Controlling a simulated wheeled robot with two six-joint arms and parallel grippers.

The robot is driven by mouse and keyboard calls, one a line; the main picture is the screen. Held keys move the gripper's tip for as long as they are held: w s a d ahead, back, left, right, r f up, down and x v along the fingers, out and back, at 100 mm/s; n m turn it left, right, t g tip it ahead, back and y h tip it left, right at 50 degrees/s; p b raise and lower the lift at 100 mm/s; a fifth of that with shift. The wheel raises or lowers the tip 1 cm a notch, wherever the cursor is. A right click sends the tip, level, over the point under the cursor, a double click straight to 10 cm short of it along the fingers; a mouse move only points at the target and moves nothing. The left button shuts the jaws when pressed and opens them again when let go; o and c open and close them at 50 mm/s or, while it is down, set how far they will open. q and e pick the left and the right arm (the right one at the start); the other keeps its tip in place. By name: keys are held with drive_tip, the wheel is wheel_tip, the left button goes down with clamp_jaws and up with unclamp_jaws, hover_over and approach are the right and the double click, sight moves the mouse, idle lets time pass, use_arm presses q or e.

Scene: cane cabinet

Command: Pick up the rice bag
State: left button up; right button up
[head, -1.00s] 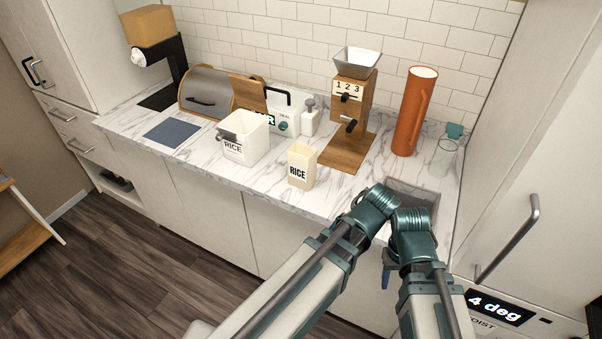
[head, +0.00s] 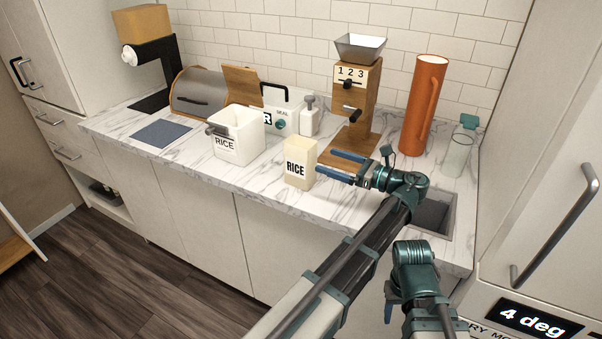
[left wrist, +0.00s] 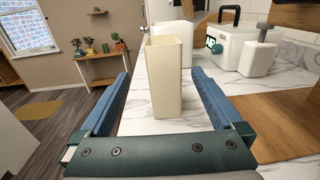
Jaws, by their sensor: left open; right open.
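The rice bag (head: 299,163) is a cream, upright, open-topped packet marked RICE, standing near the counter's front edge. My left gripper (head: 326,163) is open and empty, level above the counter just right of the bag, with its blue fingertips pointing at it. In the left wrist view the bag (left wrist: 168,80) stands straight ahead, in line with the gap between the blue fingers; they are not closed on it. My right gripper (head: 388,312) hangs low in front of the cabinet, mostly hidden by its own arm; only a blue finger part shows.
A white RICE canister (head: 238,139) stands left of the bag. A wooden grinder (head: 352,118) stands behind my left gripper. An orange jug (head: 423,105) and a glass bottle (head: 458,150) stand at the right by a sink (head: 436,213). The counter's front edge is close to the bag.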

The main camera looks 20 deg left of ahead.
sight(291, 144)
use_arm(q)
drive_tip(key=a, duration=0.2)
drive_tip(key=w+a, duration=0.1)
drive_tip(key=a, duration=0.5)
drive_tip(key=shift+w+a+r, duration=0.15)
drive_tip(key=shift+a, duration=0.05)
drive_tip(key=shift+a, duration=0.15)
drive_tip(key=a, duration=0.2)
drive_tip(key=w+a, duration=0.1)
drive_tip(key=a, duration=0.2)
drive_tip(key=shift+w+r, duration=0.15)
drive_tip(key=shift+c, duration=0.3)
drive_tip(key=shift+p, duration=0.3)
clamp_jaws()
